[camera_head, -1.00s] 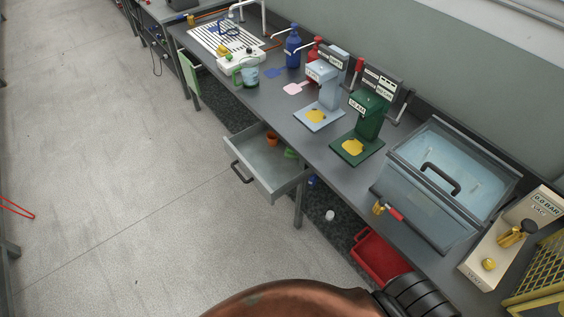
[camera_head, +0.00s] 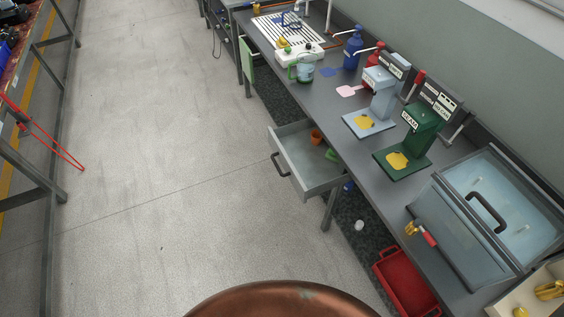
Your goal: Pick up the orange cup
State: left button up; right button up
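The orange cup (camera_head: 316,136) is small and sits inside the open drawer (camera_head: 284,146) under the bench, near its back. A green item (camera_head: 331,154) lies in the drawer to the right of the cup. Neither of my grippers shows in the head view, and no hand is near the cup.
The drawer's dark handle (camera_head: 279,165) sticks out over open floor. The bench (camera_head: 329,101) holds a blue press, a green press (camera_head: 421,133) and a lidded clear box (camera_head: 466,222). A red bin (camera_head: 405,283) and a white cup (camera_head: 359,225) are below.

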aim_at(316, 136)
jog(key=u, duration=0.2)
jog(key=k, duration=0.25)
jog(key=u, duration=1)
jog(key=k, duration=1.1)
jog(key=u, duration=0.65)
jog(key=i, duration=1.6)
jog(key=z, duration=0.4)
jog(key=i, duration=2)
jog(key=z, duration=0.7)
jog(key=i, duration=1.5)
jog(key=z, duration=1.8)
jog(key=i, duration=0.9)
jog(key=z, duration=1.15)
jog(key=i, duration=0.25)
jog(key=z, duration=0.15)
